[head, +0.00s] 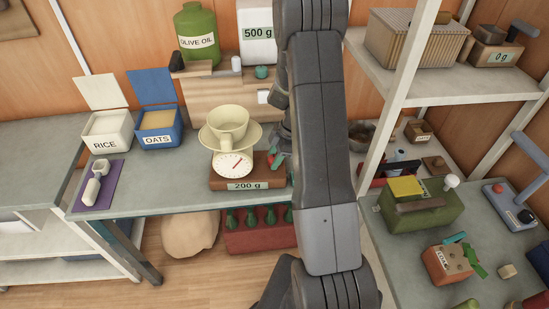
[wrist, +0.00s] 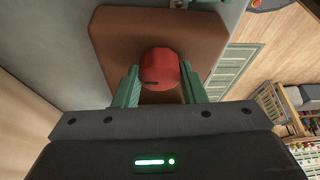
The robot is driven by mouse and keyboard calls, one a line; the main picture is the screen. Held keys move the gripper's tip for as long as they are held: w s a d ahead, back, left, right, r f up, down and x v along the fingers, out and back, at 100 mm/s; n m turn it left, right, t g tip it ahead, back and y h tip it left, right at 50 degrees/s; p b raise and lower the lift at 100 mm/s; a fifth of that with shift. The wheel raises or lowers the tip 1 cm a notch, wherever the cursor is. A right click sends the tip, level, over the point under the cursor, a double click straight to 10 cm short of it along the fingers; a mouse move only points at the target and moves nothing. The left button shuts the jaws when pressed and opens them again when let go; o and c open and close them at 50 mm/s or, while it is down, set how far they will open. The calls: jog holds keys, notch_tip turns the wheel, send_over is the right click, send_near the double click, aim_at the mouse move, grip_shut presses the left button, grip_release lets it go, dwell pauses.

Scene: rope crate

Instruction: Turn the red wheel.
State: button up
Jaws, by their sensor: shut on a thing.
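The red wheel (wrist: 160,70) is a round red knob with a dark mark on its face, mounted on a brown panel (wrist: 112,35) in the wrist view. My gripper (wrist: 160,86) has its green fingers on the left and right sides of the wheel, shut on it. In the head view my gripper (head: 277,160) is at the right end of the brown scale base labelled 200 g (head: 225,183). Only a little red shows there, and my arm hides part of this area.
On the scale sits a cream bowl with a cup (head: 229,122). To the left are the rice box (head: 107,133) and oats box (head: 160,135). Behind is an olive oil jar (head: 196,40). A shelf post (head: 400,90) stands right of my arm.

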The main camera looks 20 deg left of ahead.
jog(key=b, duration=0.1)
jog(key=m+b, duration=0.1)
jog(key=b, duration=0.1)
jog(key=shift+f+m+t, duration=0.3)
jog(key=m+b, duration=0.2)
jog(key=b, duration=0.1)
jog(key=shift+m+t+y, duration=0.3)
jog(key=shift+t+y, duration=0.1)
jog(key=m+t+b, duration=0.1)
jog(key=m+b, duration=0.1)
jog(key=shift+r+m+b, duration=0.1)
jog(key=shift+m+b, duration=0.2)
jog(key=shift+b, duration=0.1)
jog(key=m+t+b, duration=0.1)
jog(key=m, duration=0.1)
jog(key=shift+s+r+m, duration=0.1)
jog(key=shift+r+m, duration=0.05)
jog(key=shift+m, duration=0.25)
jog(key=m+t, duration=0.1)
jog(key=m, duration=0.2)
jog(key=shift+r+h+p, duration=0.15)
jog(key=shift+h+p, duration=0.15)
jog(key=shift+p, duration=0.05)
jog(key=shift+m+t+h+p, duration=0.3)
jog(key=shift+m+t+p, duration=0.4)
jog(key=shift+m, duration=1)
jog(key=o, duration=1)
